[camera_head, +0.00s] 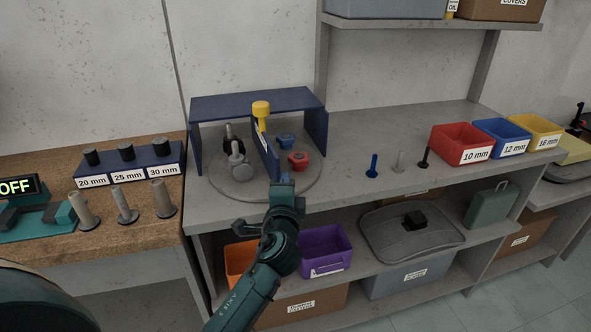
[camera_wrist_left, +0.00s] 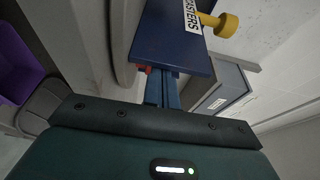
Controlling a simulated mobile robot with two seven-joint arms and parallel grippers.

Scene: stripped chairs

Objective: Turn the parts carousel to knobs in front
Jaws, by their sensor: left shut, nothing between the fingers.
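The parts carousel (camera_head: 225,190) is a round grey turntable on the bench, partly inside a blue housing (camera_head: 250,103). A blue divider panel (camera_head: 265,150) with a yellow knob on top (camera_head: 261,108) splits it. Grey and black casters (camera_head: 238,165) stand left of the divider; a red knob (camera_head: 298,160) and a blue knob (camera_head: 285,142) are to its right. My left gripper (camera_head: 284,186) is shut and empty at the divider's front end. In the left wrist view its fingertips (camera_wrist_left: 162,88) are close to the panel (camera_wrist_left: 172,40), labelled CASTERS; contact is unclear. My right gripper is not in view.
A purple bin (camera_head: 325,248) sits on the lower shelf.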

